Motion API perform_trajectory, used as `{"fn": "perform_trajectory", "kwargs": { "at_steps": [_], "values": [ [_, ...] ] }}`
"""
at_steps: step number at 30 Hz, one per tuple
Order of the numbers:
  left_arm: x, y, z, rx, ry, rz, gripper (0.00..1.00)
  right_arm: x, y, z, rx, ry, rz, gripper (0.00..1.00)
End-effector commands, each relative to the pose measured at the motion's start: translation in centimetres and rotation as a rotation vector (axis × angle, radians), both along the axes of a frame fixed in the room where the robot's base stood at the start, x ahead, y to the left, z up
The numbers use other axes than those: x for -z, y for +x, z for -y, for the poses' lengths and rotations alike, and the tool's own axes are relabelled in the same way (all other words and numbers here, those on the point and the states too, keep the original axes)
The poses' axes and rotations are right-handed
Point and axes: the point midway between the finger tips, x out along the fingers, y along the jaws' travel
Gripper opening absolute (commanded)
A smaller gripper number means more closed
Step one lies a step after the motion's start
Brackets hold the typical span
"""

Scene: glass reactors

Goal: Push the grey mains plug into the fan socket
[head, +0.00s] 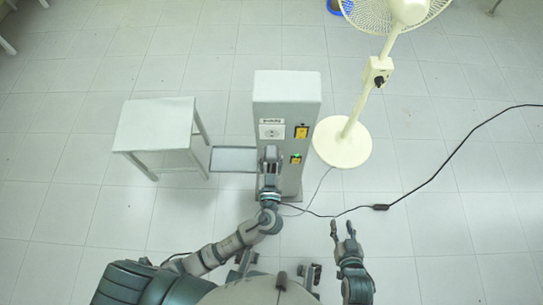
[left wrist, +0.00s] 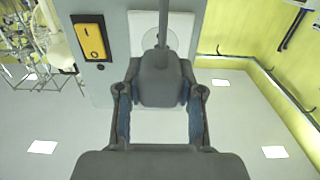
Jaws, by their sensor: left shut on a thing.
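The grey mains plug (left wrist: 160,80) is held between the fingers of my left gripper (left wrist: 160,100). In the left wrist view it is in front of the white round socket (left wrist: 142,28), covering much of it. I cannot tell whether its pins are in. My right gripper (head: 343,230) is open and empty above the floor, right of the pillar.
An orange switch (head: 301,132) is beside the socket plate, and a green-lit one (head: 296,159) is lower. A cream fan (head: 343,145) stands right of the pillar. A black cable (head: 445,165) with an inline block (head: 380,207) crosses the floor. A white table (head: 155,125) is left.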

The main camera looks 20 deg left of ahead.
Motion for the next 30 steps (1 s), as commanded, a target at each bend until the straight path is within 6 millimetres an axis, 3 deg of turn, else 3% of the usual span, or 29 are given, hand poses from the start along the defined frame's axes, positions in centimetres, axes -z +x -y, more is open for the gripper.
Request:
{"fn": "perform_trajectory", "kwargs": {
  "at_steps": [30],
  "values": [
    [0.1,3.0,-0.7,0.0,0.0,0.0,0.0,1.0,-0.2,0.0,0.0,0.0,-0.009,0.4]
  ]
}}
